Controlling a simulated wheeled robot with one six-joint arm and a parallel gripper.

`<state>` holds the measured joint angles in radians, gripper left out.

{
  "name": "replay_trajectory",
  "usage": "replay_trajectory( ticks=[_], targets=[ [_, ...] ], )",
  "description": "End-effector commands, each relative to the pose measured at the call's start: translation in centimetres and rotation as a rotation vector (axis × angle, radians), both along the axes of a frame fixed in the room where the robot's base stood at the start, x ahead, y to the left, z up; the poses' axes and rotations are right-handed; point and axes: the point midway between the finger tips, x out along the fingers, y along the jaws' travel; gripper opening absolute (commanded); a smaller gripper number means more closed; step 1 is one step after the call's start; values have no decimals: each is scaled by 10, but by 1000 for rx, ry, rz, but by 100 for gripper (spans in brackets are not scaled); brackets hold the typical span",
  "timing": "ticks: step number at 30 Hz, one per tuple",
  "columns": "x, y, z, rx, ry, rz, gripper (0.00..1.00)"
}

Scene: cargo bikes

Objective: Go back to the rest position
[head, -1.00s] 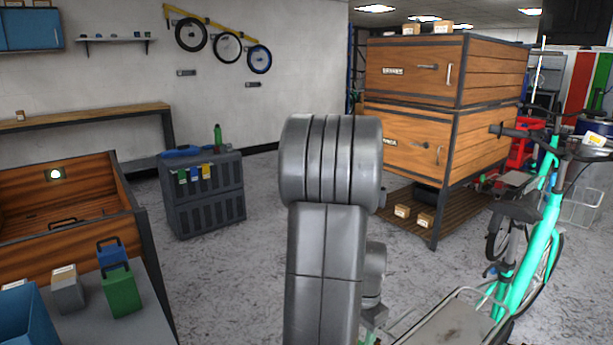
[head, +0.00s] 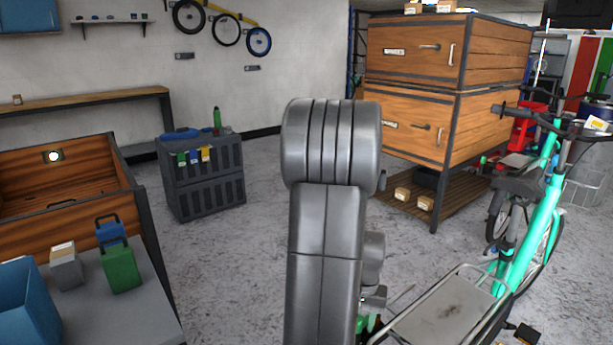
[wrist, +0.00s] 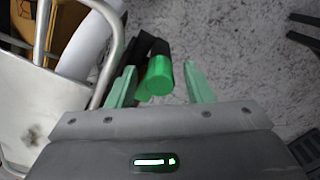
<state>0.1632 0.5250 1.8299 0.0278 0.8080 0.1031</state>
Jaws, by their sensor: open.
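My gripper (wrist: 161,80) is open in the wrist view, its two pale green fingers spread apart. A bright green round-ended object (wrist: 159,76) with a dark part behind it shows between the fingers. I cannot tell how far below them it lies, and no finger is seen closed on it. In the head view my grey arm stands upright in the middle. Only a small part of the gripper area shows low down, beside the bike's rear rack (head: 445,312), and the arm hides the rest.
A teal cargo bike (head: 535,245) stands close on the right. Stacked wooden boxes (head: 445,125) stand behind it. A dark crate (head: 205,190) stands at left, beyond a grey surface (head: 140,318) holding green (head: 120,268) and blue containers. Open floor lies between the crate and boxes.

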Motion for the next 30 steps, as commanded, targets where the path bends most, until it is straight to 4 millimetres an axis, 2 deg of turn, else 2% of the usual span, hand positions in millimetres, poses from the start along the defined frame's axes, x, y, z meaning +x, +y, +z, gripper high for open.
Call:
replay_trajectory(
  ticks=[6, 12, 24, 30],
  targets=[
    [0, 0, -1, 2, -3, 137, 47],
    [0, 0, 0, 4, -5, 199, 47],
    [0, 0, 1, 4, -5, 208, 47],
    [-2, -1, 15, -1, -6, 204, 47]
  ],
)
